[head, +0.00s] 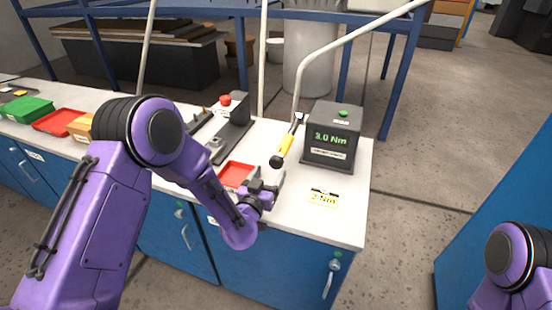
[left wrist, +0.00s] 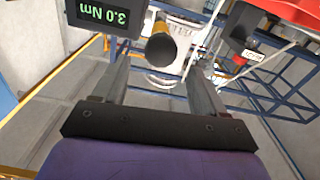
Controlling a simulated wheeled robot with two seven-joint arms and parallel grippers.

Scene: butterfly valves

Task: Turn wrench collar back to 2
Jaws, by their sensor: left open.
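The torque wrench (head: 286,145), with a yellow and black handle, stands in the head view beside the dark display box (head: 333,136), which reads 3.0 Nm. A yellow label (head: 323,198) on the bench reads 2 Nm. My left gripper (head: 266,186) is open, in front of and below the wrench's black end. In the left wrist view, the wrench's black round end (left wrist: 160,50) shows beyond and between my open fingers (left wrist: 155,85), apart from them. The collar and its scale cannot be made out. My right gripper is out of view; only part of the right arm shows.
A red tray (head: 237,175) lies close to my left gripper. A dark fixture (head: 232,140) with a red knob stands behind it. A green bin (head: 27,109) and another red tray (head: 60,122) are at the left. The bench's front right is clear around the label.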

